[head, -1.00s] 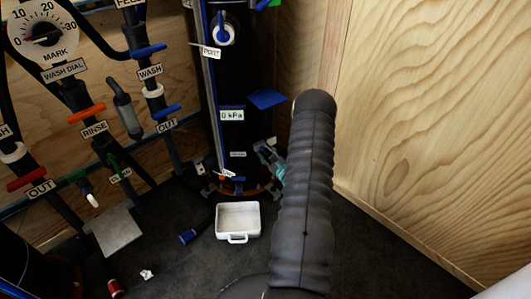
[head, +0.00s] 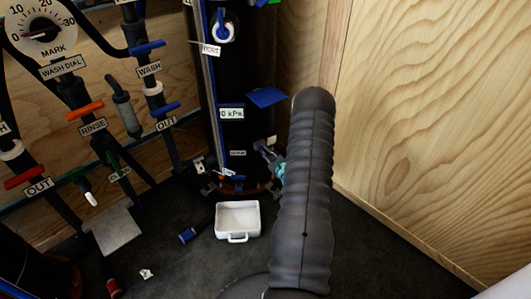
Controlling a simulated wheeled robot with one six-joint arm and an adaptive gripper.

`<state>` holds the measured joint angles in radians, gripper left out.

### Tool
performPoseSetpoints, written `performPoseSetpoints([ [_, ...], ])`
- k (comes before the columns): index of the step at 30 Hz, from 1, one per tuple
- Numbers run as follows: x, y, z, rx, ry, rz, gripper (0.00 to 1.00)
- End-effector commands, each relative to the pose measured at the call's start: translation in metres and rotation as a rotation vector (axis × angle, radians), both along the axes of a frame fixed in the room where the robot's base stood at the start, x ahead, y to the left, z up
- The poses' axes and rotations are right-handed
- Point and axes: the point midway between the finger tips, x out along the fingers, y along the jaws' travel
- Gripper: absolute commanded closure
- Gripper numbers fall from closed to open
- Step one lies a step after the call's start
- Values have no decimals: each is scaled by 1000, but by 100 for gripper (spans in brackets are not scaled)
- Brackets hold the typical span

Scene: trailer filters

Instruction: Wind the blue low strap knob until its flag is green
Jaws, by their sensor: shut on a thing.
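The black filter tank (head: 233,60) stands at the back, with a blue edge strip and a "0 kPa" label. My gripper (head: 270,157) is at the low right side of the tank, partly hidden behind my dark ribbed arm. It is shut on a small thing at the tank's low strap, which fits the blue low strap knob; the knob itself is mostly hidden. I cannot make out a green flag at the strap.
A white tray (head: 238,234) and a blue-ended cylinder (head: 196,230) lie on the dark floor before the tank. Pipes with blue, orange and red handles stand at left. A wooden wall (head: 430,120) closes the right side.

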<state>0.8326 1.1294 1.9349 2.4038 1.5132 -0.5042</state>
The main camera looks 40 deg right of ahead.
Motion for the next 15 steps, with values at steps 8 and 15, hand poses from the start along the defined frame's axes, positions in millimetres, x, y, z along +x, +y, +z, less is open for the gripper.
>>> performPoseSetpoints([
  [8, 0, 0, -5, -182, 16, 0, 100],
  [15, 0, 1, -5, -334, 31, 0, 100],
])
